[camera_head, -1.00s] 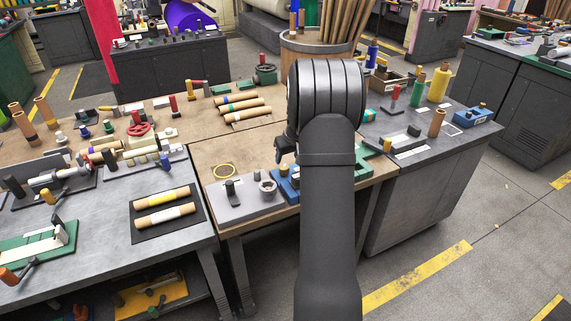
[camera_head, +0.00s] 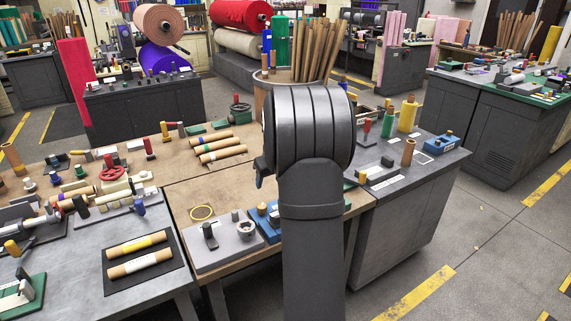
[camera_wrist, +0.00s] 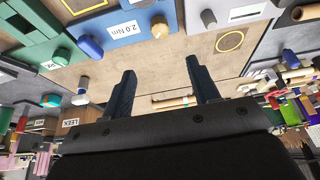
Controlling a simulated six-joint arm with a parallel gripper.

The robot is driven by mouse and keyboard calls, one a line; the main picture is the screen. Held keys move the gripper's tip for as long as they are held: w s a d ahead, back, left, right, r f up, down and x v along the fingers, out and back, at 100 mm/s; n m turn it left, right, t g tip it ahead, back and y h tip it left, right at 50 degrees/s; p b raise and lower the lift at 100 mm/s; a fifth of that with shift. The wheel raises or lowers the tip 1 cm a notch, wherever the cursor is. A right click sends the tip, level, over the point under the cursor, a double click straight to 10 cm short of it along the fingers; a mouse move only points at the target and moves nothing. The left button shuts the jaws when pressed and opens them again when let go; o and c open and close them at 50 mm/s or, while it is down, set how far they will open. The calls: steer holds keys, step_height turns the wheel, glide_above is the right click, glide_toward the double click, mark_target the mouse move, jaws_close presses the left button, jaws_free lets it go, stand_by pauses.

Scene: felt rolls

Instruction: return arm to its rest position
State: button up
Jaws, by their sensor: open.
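My gripper (camera_wrist: 160,90) shows in the wrist view with its two dark fingers spread apart and nothing between them. It hangs above the brown worktable. In the head view my arm stands in the middle foreground and hides most of the gripper; only a small dark part (camera_head: 262,170) shows left of the arm. Two felt rolls with coloured bands (camera_head: 138,254) lie side by side on a dark mat (camera_head: 175,273) on the grey bench at the left. Several more tan rolls (camera_head: 218,148) lie on the brown table behind.
A yellow ring (camera_head: 202,212), a grey fixture (camera_head: 220,250) and a blue block (camera_head: 262,222) sit near the table's front edge. A grey cabinet with tools (camera_head: 400,220) stands to the right. A barrel of long tubes (camera_head: 305,60) stands behind my arm. Floor is free at right.

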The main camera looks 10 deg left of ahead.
mark_target(262, 205)
steer(key=x, duration=1.7)
steer(key=shift+w+a+f, duration=0.1)
steer(key=shift+w, duration=0.05)
